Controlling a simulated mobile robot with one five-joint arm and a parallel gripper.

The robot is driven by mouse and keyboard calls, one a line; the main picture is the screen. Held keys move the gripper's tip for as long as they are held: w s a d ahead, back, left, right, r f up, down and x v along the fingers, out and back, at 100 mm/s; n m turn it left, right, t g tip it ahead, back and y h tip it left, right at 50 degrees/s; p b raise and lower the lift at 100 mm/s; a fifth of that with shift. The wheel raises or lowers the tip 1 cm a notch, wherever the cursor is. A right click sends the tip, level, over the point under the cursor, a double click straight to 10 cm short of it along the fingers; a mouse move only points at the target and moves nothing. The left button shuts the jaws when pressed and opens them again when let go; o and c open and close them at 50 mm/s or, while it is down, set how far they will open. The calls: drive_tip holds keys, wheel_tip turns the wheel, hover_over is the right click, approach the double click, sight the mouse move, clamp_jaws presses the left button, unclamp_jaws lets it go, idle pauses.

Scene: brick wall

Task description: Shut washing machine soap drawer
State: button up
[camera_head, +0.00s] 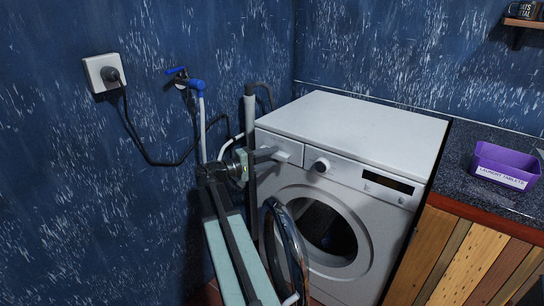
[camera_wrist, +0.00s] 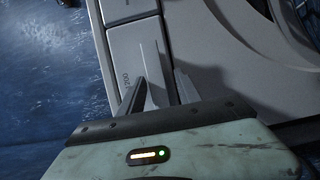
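The white washing machine (camera_head: 365,120) stands in the corner. Its soap drawer (camera_head: 291,146) is at the upper left of the front, left of the round knob. In the wrist view the drawer front (camera_wrist: 137,50) is a pale grey panel just beyond my fingers. I cannot tell how far the drawer stands out. My gripper (camera_head: 273,154) is in front of the drawer, its fingers pointing at it. In the wrist view the two fingers of my gripper (camera_wrist: 160,76) are apart with nothing held between them. Whether they touch the drawer is unclear.
The machine's round door (camera_head: 286,250) hangs open to the left, below my gripper and beside my arm. Pipes, a blue tap (camera_head: 190,82) and a plugged-in cable (camera_head: 150,160) are on the left wall. A purple box (camera_head: 503,168) sits on the dark counter at right.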

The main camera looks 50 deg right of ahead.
drive_tip(key=v, duration=0.8)
drive_tip(key=shift+d, duration=0.1)
